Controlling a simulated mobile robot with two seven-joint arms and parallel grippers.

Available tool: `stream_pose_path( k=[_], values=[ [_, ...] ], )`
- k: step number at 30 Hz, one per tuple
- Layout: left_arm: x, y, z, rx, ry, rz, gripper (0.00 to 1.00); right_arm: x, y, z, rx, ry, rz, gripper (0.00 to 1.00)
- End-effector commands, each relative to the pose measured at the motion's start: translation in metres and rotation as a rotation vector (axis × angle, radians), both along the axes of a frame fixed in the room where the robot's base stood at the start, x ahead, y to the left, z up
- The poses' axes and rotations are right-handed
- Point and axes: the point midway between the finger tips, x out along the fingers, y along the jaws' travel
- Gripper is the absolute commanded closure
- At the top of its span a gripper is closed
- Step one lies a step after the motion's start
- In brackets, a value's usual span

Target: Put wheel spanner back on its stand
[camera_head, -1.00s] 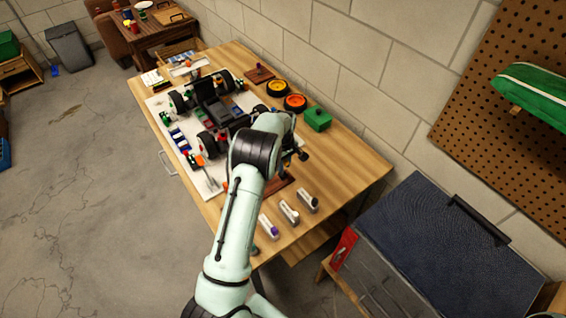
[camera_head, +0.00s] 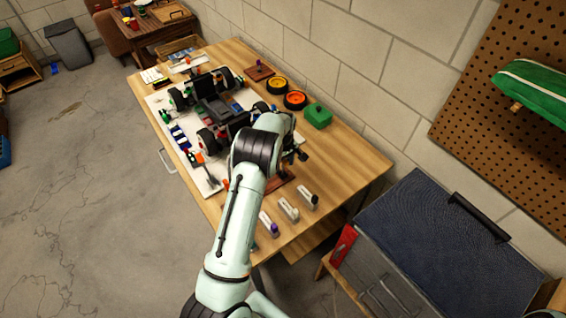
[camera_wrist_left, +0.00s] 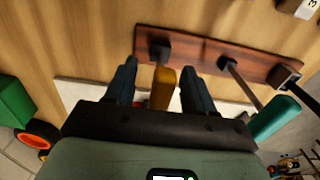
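The reddish-brown wooden stand (camera_wrist_left: 205,50) with black holders crosses the top of the left wrist view. Part of it shows beside my arm in the head view (camera_head: 285,188). A tool with a yellow-orange handle (camera_wrist_left: 163,88) is at one holder, and a teal-handled tool with a grey shaft (camera_wrist_left: 275,118) is at another. I cannot tell which tool is the wheel spanner. My left gripper (camera_wrist_left: 160,70) is open, its dark fingers on either side of the yellow-orange handle with gaps showing. In the head view, my arm hides most of the stand. My right gripper is not in view.
The RC car (camera_head: 215,108) stands on a white mat on the wooden table (camera_head: 345,160). Several small pale labelled holders (camera_head: 289,209) stand near the front edge.

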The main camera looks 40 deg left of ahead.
Motion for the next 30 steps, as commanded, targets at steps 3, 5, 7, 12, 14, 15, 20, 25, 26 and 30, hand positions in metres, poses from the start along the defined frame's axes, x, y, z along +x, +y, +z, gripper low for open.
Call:
stream_pose_path(
  k=[3,5,7,12,14,15,20,25,26,30],
  values=[
    [0.0,0.0,0.0,0.0,0.0,0.0,0.47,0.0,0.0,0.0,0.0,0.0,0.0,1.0],
    [0.0,0.0,0.0,0.0,0.0,0.0,0.47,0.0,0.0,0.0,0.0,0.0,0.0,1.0],
    [0.0,0.0,0.0,0.0,0.0,0.0,0.47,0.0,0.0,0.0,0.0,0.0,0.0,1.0],
    [0.001,0.0,0.013,0.001,-0.001,-0.001,0.47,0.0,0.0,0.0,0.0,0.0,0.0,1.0],
    [0.001,0.0,0.024,0.001,-0.004,0.0,0.47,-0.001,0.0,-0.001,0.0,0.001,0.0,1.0],
    [0.001,0.0,0.031,0.001,-0.004,0.0,0.47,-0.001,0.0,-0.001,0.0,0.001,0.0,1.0],
    [0.001,-0.001,0.069,0.001,-0.005,0.0,0.47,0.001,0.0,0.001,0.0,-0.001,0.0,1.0],
    [0.001,-0.001,0.105,0.001,-0.006,-0.001,0.47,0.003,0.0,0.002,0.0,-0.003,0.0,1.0],
    [0.001,-0.001,0.11,0.001,-0.004,0.0,0.47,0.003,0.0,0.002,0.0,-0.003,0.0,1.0],
    [0.0,-0.002,0.126,0.0,-0.002,0.0,0.47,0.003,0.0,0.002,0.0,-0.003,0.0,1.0]
  ],
)
